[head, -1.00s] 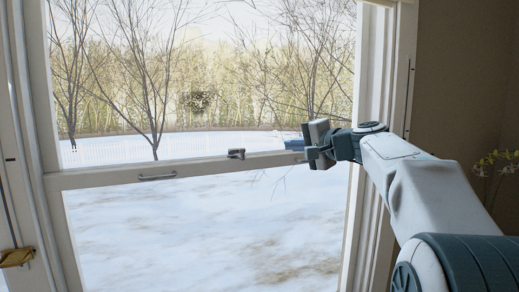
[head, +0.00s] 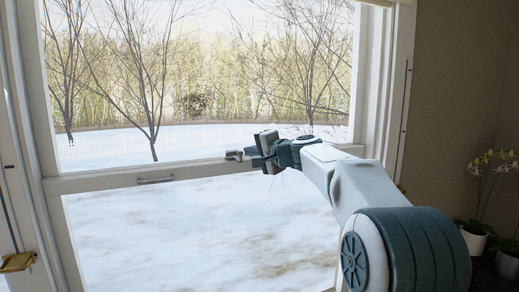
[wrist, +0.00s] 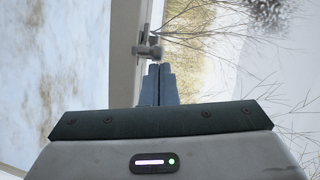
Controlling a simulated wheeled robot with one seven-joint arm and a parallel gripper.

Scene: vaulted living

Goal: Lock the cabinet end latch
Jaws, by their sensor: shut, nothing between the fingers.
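A small grey metal latch (head: 233,155) sits on the middle rail (head: 110,180) of a white-framed window; I see no cabinet. The latch (wrist: 148,48) also shows in the wrist view, just beyond my fingertips, with a short lever pointing sideways. My gripper (head: 252,153) is just right of the latch in the head view, its fingers pointing at it. In the wrist view my gripper (wrist: 157,70) has its two fingers together with nothing between them. The fingertips appear very close to the latch; I cannot tell whether they touch it.
A grey bar handle (head: 156,180) is on the rail left of the latch. A brass-coloured fitting (head: 17,262) is at the lower left. A potted white orchid (head: 480,225) stands at the right by the wall. The space before the window is otherwise clear.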

